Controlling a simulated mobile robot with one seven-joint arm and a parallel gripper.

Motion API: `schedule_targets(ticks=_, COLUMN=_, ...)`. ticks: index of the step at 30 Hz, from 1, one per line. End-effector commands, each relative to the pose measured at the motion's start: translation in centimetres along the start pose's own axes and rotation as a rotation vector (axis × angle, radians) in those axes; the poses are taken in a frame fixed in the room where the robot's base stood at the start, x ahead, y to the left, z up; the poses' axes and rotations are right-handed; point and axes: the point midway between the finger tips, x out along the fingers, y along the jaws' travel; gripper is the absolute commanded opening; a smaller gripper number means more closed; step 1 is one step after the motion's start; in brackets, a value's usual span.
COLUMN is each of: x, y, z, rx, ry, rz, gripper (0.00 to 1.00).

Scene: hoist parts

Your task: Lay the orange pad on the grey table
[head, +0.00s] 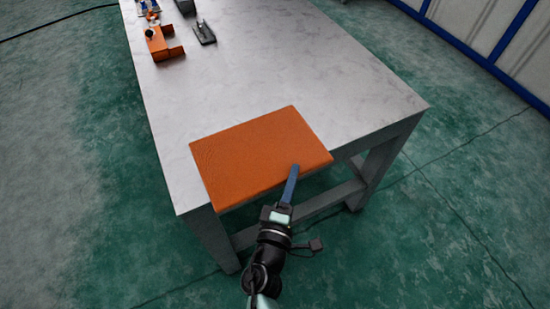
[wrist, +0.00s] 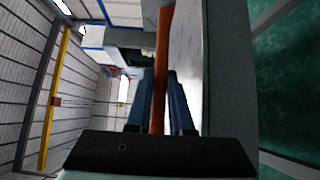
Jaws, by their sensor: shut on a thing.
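The orange pad (head: 260,150) is a flat, thick rectangle over the near end of the grey table (head: 270,70). Its near edge reaches past the table's near edge. My gripper (head: 293,172) comes from the front and is shut on the pad's near right edge. In the wrist view, which is turned on its side, the pad (wrist: 162,60) shows edge-on between the blue fingers of my gripper (wrist: 160,100). A pale strip of the table top (wrist: 186,60) shows beside it, and the pad looks roughly level, a little above the table. Contact underneath is hidden.
An orange bracket-like part (head: 158,44) and a small dark part (head: 204,33) lie at the table's far left, with other small parts behind. The table's middle and right are clear. Green floor surrounds it; a blue-framed wall (head: 490,40) stands at the upper right.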

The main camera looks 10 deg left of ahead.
Motion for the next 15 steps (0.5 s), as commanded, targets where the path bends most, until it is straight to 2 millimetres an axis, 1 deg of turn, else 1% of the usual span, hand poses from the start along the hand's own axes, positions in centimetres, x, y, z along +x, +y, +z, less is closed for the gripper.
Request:
schedule_targets(ticks=1, x=1.6, y=0.7, z=0.6, rx=0.009, ry=-0.013, rz=0.009, gripper=0.00)
schedule_targets(ticks=4, x=3.7, y=2.2, z=1.2, rx=0.009, ry=-0.014, rz=0.008, gripper=0.00)
schedule_targets(ticks=6, x=4.5, y=2.9, z=1.5, rx=0.007, ry=-0.012, rz=0.005, gripper=0.00)
schedule_targets(ticks=9, x=5.0, y=3.4, z=1.6, rx=0.005, ry=-0.009, rz=0.001, gripper=0.00)
schedule_targets(ticks=11, x=5.1, y=3.1, z=1.6, rx=0.004, ry=-0.009, rz=0.000, gripper=0.00)
schedule_targets(ticks=14, x=5.2, y=1.6, z=1.7, rx=0.002, ry=-0.008, rz=-0.002, gripper=0.00)
schedule_targets(ticks=15, x=5.2, y=0.8, z=1.7, rx=0.002, ry=-0.008, rz=-0.002, gripper=0.00)
